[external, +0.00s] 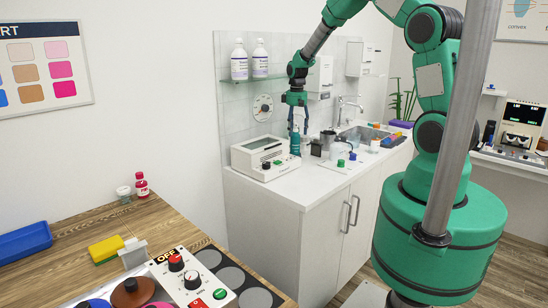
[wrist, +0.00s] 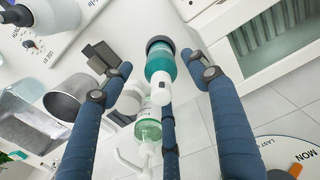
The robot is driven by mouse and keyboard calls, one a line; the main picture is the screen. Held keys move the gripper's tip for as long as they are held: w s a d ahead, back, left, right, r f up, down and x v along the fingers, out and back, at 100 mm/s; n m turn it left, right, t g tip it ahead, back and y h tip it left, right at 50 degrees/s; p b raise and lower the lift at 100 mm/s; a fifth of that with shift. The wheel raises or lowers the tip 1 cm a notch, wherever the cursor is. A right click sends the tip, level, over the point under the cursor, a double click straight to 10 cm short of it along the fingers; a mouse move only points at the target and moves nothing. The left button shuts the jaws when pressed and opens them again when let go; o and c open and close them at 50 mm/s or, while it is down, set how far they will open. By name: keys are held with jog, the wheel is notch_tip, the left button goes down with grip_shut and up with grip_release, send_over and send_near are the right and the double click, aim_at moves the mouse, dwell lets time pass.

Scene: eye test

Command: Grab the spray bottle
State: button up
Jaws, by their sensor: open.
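A teal bottle with a white nozzle and a dark end, which looks like the spray bottle (wrist: 160,66), is in the upper middle of the wrist view. In the external view the teal bottle (external: 295,144) stands on the white counter, just below my gripper (external: 297,128). My gripper (wrist: 156,68) is open, its blue fingers spread around the bottle. I see no clear contact. One finger passes close to the nozzle and hides part of what lies behind. A translucent green pump bottle (wrist: 148,129) with a white spout is close by in the wrist view.
A white instrument (external: 265,156) is close on the left. A metal pot (wrist: 69,103) and a glass container (wrist: 29,92) are left in the wrist view. The tiled wall with a round dial (external: 263,107) and a shelf with two white bottles (external: 239,62) is behind. The front counter edge is clear.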

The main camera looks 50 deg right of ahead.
aim_at(295, 141)
jog(key=shift+f, duration=0.65)
jog(key=shift+f+b, duration=0.4)
jog(key=shift+f, duration=2.2)
jog(key=c, duration=1.4)
